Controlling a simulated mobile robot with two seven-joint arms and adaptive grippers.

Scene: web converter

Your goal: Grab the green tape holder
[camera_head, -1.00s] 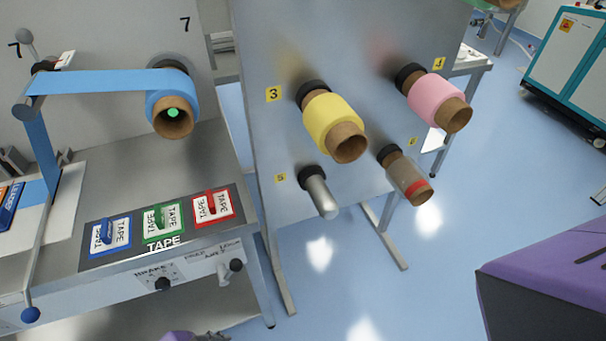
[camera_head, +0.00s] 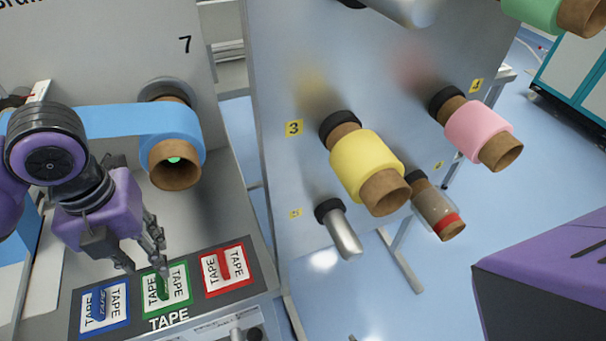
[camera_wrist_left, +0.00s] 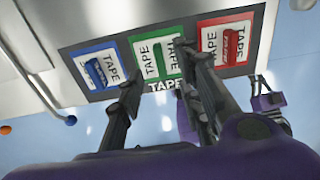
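The green tape holder (camera_head: 161,285) stands in the green-framed middle slot of the dark TAPE panel (camera_head: 206,308). It also shows in the left wrist view (camera_wrist_left: 158,58), beyond the fingers. My left gripper (camera_head: 143,264) is open and empty, pointing down just above the green slot in the head view. Its fingers (camera_wrist_left: 160,80) are spread apart in the left wrist view, with no contact visible. The blue tape holder (camera_head: 99,307) is to the left and the red one (camera_head: 224,264) to the right.
A blue tape roll (camera_head: 180,133) on the wall peg is close behind my left gripper, with its strip running left. A rack to the right carries a yellow roll (camera_head: 362,165) and a pink roll (camera_head: 474,126). Blue floor shows beyond it.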

